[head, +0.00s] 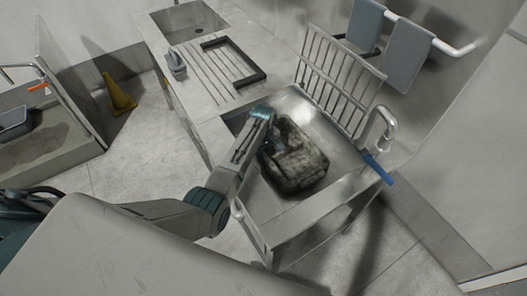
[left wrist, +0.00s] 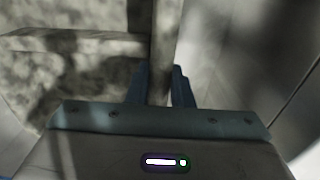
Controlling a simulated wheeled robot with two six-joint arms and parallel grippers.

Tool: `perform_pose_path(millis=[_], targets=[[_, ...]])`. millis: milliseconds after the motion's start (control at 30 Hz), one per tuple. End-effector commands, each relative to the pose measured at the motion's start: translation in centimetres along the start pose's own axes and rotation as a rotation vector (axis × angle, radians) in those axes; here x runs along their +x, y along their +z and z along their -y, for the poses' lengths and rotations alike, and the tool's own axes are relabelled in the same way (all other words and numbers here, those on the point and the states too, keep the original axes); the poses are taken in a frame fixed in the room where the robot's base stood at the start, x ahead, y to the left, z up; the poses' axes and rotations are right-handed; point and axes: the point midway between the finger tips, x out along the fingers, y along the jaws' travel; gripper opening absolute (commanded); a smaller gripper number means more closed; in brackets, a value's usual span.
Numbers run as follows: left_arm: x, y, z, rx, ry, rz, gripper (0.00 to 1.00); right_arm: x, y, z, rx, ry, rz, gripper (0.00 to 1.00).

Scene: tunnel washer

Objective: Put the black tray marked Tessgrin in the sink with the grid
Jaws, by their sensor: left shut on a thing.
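The black tray (head: 301,171) is dark with pale grey blotches, and no Tessgrin marking can be read. It is in or over the basin of the sink with the grid (head: 312,109); whether it touches the bottom cannot be told. The sink's wire grid (head: 337,77) is tilted up at the back. My right gripper is not in view.
A tap with a blue handle (head: 378,168) stands at the sink's right edge. A counter with a black frame (head: 235,62) and another basin (head: 188,22) lies behind left. Grey cloths (head: 408,57) hang on a rail. A yellow cone (head: 119,94) stands on the floor.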

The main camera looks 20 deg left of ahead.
Motion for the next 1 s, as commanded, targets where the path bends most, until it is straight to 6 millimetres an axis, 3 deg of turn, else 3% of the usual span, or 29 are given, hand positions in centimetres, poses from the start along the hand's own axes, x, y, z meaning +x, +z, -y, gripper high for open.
perform_pose_path(millis=[200, 233, 333, 733, 1000], targets=[[0.2, 0.0, 0.0, 0.0, 0.0, 0.0, 0.0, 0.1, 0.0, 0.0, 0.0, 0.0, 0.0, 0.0], [0.3, 0.0, 0.0, 0.0, 0.0, 0.0, 0.22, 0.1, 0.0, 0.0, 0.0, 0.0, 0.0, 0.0], [0.2, 0.0, 0.0, 0.0, 0.0, 0.0, 0.41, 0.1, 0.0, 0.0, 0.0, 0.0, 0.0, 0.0], [-0.5, 0.0, 0.0, 0.0, 0.0, 0.0, 0.42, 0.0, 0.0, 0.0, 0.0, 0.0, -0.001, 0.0], [-5.6, -0.1, -0.1, 0.0, 0.004, -0.003, 0.42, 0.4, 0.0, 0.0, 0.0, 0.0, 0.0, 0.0]])
